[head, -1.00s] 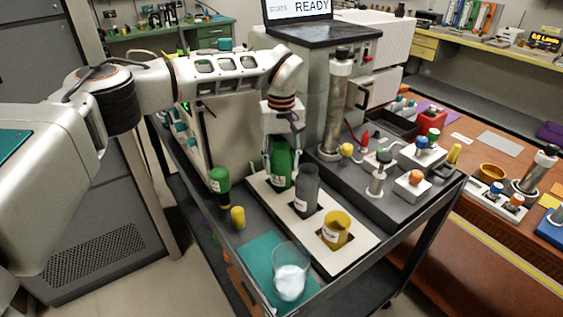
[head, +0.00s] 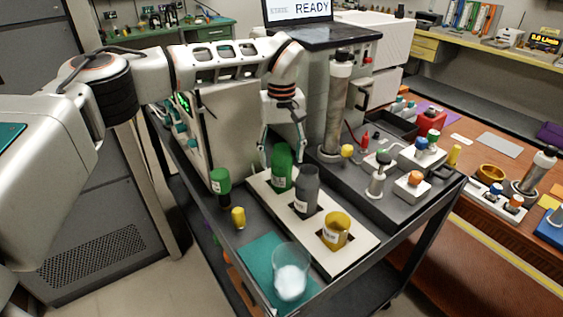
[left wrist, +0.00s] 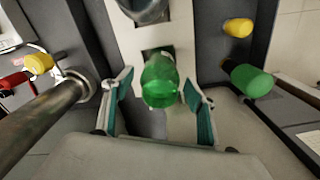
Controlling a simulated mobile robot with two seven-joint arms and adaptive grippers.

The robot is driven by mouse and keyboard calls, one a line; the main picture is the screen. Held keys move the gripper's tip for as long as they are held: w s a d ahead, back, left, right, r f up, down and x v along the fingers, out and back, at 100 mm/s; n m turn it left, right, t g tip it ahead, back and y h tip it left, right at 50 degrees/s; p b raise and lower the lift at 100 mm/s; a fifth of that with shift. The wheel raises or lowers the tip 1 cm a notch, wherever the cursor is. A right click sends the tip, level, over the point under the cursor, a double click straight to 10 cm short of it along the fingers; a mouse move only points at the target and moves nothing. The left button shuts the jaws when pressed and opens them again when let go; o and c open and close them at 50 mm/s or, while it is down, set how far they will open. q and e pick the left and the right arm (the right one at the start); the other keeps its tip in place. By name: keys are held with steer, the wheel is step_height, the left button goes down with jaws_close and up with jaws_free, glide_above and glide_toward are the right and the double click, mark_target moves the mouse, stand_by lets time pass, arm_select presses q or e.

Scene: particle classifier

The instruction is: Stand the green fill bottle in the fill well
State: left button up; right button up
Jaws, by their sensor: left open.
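The green fill bottle (head: 281,168) stands upright at the far end of the white rack (head: 262,191), in line with the grey and yellow bottles. In the left wrist view the green bottle (left wrist: 161,82) shows between the fingers, with a dark square opening partly visible around its base. My left gripper (head: 282,150) is above the bottle, fingers pointing down. In the left wrist view the left gripper (left wrist: 158,112) is open, with its teal pads apart from the bottle on both sides. The right gripper is not in view.
A grey bottle (head: 306,190) and a yellow container (head: 336,229) stand in the rack. A dark-green-capped bottle (head: 220,182), a small yellow item (head: 238,217) and a glass beaker (head: 290,279) are nearby. A metal column (head: 338,105) stands right of my gripper.

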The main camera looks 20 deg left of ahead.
arm_select(q)
step_height(320, 180, up, 8)
steer(key=shift+r+p, duration=0.1)
steer(key=shift+p, duration=0.25)
steer(key=shift+r, duration=0.5)
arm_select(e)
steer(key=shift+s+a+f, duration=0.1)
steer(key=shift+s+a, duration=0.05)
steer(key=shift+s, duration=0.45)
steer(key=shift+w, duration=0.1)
